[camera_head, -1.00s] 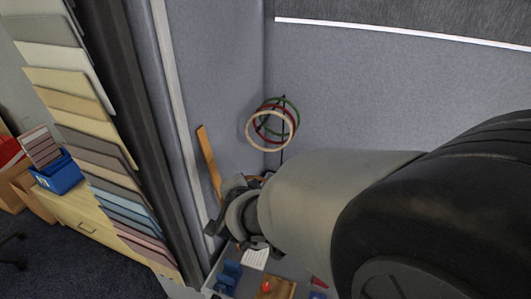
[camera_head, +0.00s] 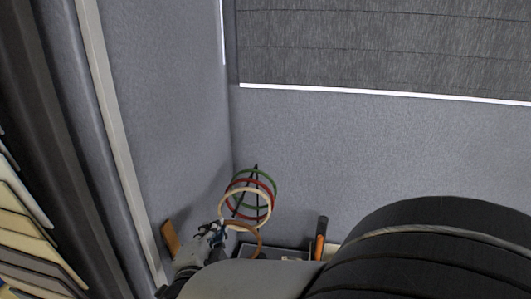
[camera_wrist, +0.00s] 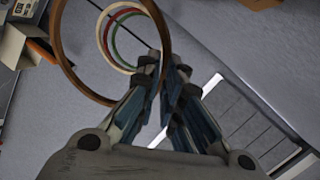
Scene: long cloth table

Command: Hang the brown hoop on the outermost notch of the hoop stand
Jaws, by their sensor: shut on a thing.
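The brown hoop (camera_head: 261,241) is in my gripper (camera_head: 217,232), at the lower middle of the head view. In the wrist view the brown hoop (camera_wrist: 61,52) is a large ring on the upper left, its right side at the fingertips of my gripper (camera_wrist: 163,68), which is shut on it. The dark hoop stand (camera_head: 256,169) carries a green hoop (camera_head: 274,183), a red hoop and a cream hoop (camera_head: 220,204). The cream one is nearest the camera. The brown hoop hangs below and in front of these hoops. The stand's notches are too small to make out.
Grey partition walls (camera_head: 350,130) meet in a corner behind the stand. A wooden strip (camera_head: 171,240) leans at the left, and an orange-and-black object (camera_head: 321,238) stands to the right. Boxes (camera_wrist: 22,48) lie at the wrist view's left edge.

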